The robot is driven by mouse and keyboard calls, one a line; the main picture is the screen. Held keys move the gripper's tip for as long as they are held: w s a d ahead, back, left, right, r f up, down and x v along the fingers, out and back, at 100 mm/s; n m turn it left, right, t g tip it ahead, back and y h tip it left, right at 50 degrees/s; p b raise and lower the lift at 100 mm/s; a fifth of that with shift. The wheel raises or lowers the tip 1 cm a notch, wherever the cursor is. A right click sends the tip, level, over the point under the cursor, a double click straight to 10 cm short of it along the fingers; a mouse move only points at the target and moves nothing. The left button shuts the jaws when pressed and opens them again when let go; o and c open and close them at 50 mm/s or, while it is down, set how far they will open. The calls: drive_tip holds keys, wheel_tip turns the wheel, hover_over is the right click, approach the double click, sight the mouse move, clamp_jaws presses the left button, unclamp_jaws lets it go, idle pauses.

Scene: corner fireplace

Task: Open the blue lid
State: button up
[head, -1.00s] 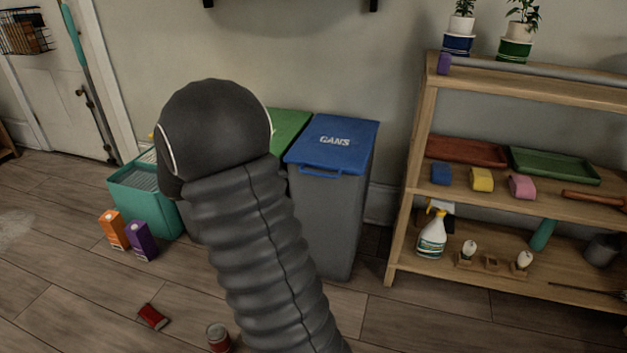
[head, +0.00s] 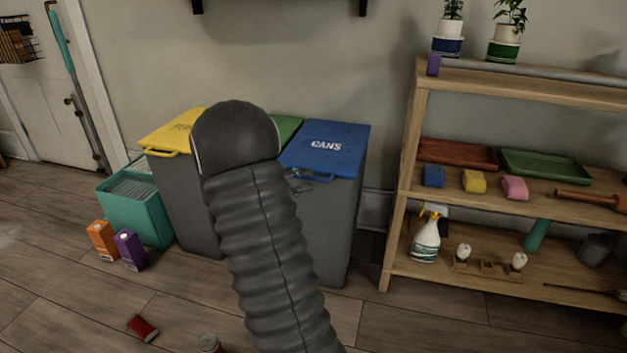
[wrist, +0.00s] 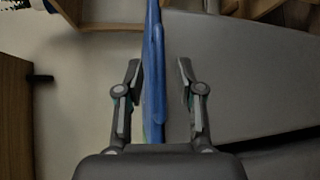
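The blue lid (head: 335,152) marked CANS lies closed on a grey bin (head: 332,225). Its blue handle (head: 312,176) is at the front edge. My arm covers the lid's left front, and only a little of my gripper (head: 303,182) shows by the handle. In the wrist view, my gripper (wrist: 158,72) is open, with one finger on each side of the blue lid (wrist: 154,40), which is seen edge-on with its handle. Gaps show between both fingers and the blue part.
A yellow-lidded bin (head: 170,134) and a green-lidded one (head: 288,128) stand to the left, partly behind my arm. A wooden shelf (head: 405,180) stands to the right.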

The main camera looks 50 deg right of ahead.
sight(311, 179)
drive_tip(key=shift+x, duration=1.75)
clamp_jaws()
